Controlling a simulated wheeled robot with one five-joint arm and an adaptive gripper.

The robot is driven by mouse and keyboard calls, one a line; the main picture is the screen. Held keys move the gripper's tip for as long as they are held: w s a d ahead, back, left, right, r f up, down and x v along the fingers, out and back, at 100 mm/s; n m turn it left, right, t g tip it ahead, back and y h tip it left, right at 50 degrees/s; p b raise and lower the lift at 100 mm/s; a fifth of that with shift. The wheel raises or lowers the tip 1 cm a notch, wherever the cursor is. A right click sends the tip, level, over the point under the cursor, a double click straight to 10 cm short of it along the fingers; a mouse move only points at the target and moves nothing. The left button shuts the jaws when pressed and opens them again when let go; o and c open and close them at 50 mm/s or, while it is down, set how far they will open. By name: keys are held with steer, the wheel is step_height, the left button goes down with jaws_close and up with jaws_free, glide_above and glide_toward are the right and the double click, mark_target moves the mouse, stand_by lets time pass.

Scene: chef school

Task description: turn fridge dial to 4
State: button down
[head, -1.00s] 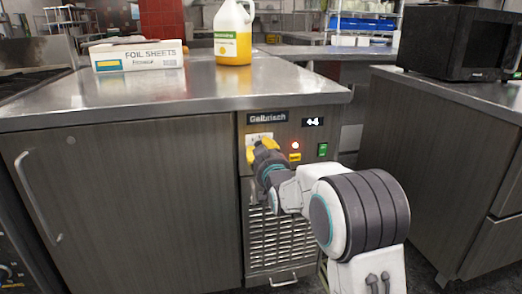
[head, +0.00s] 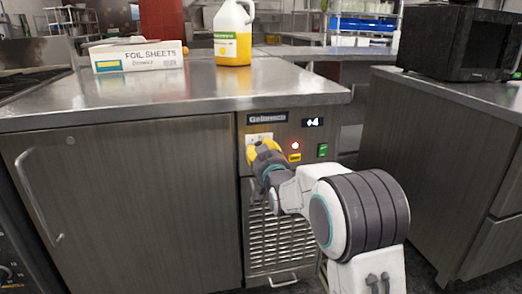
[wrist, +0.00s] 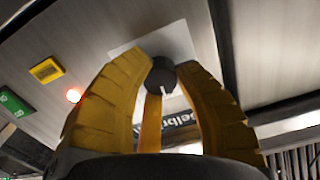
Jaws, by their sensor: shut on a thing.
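The fridge dial (wrist: 162,76) is a small dark knob with a pale mark, on a white plate (wrist: 188,42) in the wrist view. My gripper (wrist: 162,70) has its yellow fingers closed around the dial. In the head view my gripper (head: 262,150) covers the dial at the fridge control panel. The small display (head: 312,122) above right of it shows a 4 after a small symbol. The fridge (head: 125,205) has a grey door to the left of the panel.
A vent grille (head: 285,235) is below. The foil box (head: 135,58) and yellow jug (head: 233,38) stand on the counter above.

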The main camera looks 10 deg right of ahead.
steer(key=m, duration=0.6)
steer(key=shift+f, duration=0.2)
stand_by(0.4)
steer(key=c, duration=0.9)
jaws_free()
steer(key=shift+w+r, duration=0.1)
steer(key=shift+s, duration=6.05)
steer(key=shift+r, duration=0.1)
